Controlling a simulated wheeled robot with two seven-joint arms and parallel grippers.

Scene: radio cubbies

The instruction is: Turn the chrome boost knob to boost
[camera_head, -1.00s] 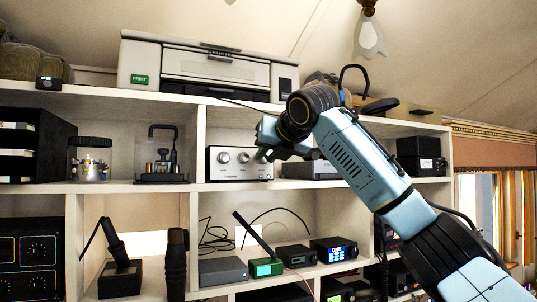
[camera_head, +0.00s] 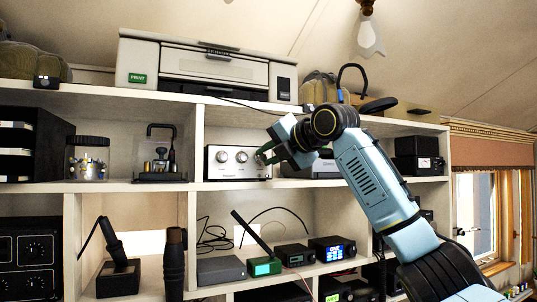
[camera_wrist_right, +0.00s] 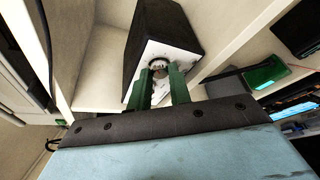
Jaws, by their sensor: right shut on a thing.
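The silver-faced amplifier box (camera_head: 233,172) stands on the middle shelf, with two chrome knobs showing at the left and middle of its face. My right gripper (camera_head: 262,157) is at the right end of that face. In the right wrist view the green fingers of my right gripper (camera_wrist_right: 160,78) reach the white front panel (camera_wrist_right: 181,58), one on each side of a round chrome knob (camera_wrist_right: 158,64). They are shut on this knob. The fingers hide part of it, and its pointer and the panel print are too small to read. My left gripper is not in view.
A grey box (camera_head: 318,170) sits close right of the amplifier, behind my right wrist. A printer (camera_head: 208,68) stands on the top above. A key-like device on a black base (camera_head: 160,176) is to the left. Several radios, including one with a blue display (camera_head: 333,249), fill the shelf below.

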